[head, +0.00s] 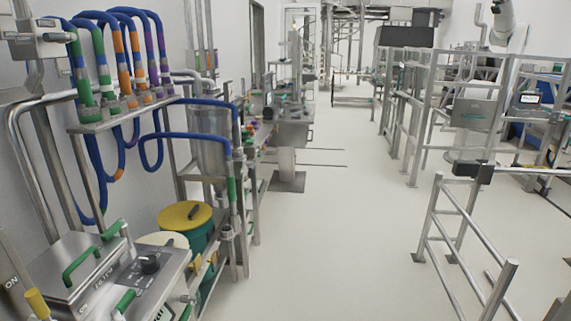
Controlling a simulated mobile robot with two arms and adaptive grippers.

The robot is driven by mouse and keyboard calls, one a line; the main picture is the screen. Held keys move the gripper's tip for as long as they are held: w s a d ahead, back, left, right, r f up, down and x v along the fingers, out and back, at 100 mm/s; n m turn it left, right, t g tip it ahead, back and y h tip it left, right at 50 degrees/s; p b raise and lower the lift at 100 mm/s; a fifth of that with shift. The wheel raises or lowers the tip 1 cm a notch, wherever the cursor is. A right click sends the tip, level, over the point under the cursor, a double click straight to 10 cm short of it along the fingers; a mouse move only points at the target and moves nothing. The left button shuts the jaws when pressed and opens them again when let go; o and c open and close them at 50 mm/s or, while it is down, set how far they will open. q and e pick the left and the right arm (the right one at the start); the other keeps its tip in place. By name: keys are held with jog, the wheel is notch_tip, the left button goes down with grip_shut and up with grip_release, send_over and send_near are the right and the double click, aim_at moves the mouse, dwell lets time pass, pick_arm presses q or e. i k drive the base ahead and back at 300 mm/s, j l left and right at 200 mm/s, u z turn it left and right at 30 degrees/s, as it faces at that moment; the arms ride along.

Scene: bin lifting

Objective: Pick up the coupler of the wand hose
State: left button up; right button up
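Several blue hoses with coloured bands hang in loops over a metal rack (125,122) on the left wall. Their ends sit in grey fittings along the rack's shelf, behind green, orange and purple bands. One blue hose (190,135) runs from the rack side to an upright metal pipe with a green band (232,188), beside a hanging translucent vessel (209,145). I cannot tell which hose is the wand hose or which fitting is its coupler. Neither of my grippers shows in the head view.
A metal machine with green handles (82,262) stands at the lower left. Behind it is a green drum with a yellow lid (184,215). Metal railings (465,235) stand on the right. The pale floor (335,220) between is clear.

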aim_at(237, 148)
jog(key=i+l, duration=0.1)
jog(key=i, duration=0.75)
jog(key=i+l+u, duration=0.15)
jog(key=i, duration=0.75)
